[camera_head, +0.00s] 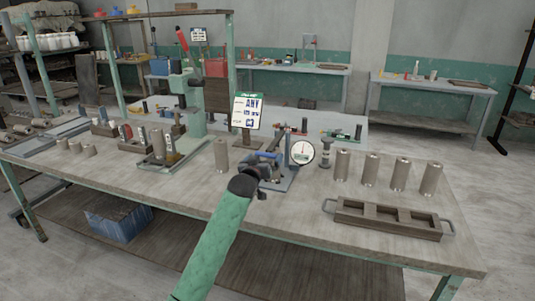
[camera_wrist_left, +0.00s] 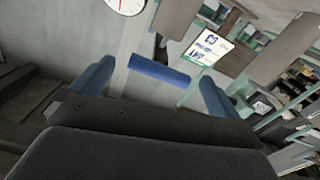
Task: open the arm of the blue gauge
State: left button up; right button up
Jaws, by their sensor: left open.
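The blue gauge (camera_head: 289,180) stands on the workbench near the middle, with a round white dial (camera_head: 302,152) on its right. Its arm, a short blue bar (camera_head: 267,155), shows just beyond my left gripper (camera_head: 262,168). In the left wrist view the blue bar (camera_wrist_left: 158,72) lies across the gap between my two blue fingers, which are open and apart. I cannot tell whether the fingers reach around it. The dial (camera_wrist_left: 126,4) is cut off at the top of that view. My gripper hides part of the gauge's base. My right gripper is not seen.
Several grey cylinders (camera_head: 370,169) stand right of the gauge, behind a dark slotted tray (camera_head: 386,219). One cylinder (camera_head: 221,155) stands to its left. A sign (camera_head: 247,111) and a green press (camera_head: 190,115) rise behind. The workbench front (camera_head: 150,195) is clear.

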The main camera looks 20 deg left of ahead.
aim_at(267, 152)
pick_arm(q)
jog(key=shift+w, duration=1.2)
jog(key=shift+w+p, duration=0.3)
jog(key=shift+w, duration=0.45)
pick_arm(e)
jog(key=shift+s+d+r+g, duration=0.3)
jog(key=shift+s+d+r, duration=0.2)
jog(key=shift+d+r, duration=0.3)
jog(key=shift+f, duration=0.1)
pick_arm(q)
jog(key=c, duration=1.1)
jog(key=shift+c, duration=0.2)
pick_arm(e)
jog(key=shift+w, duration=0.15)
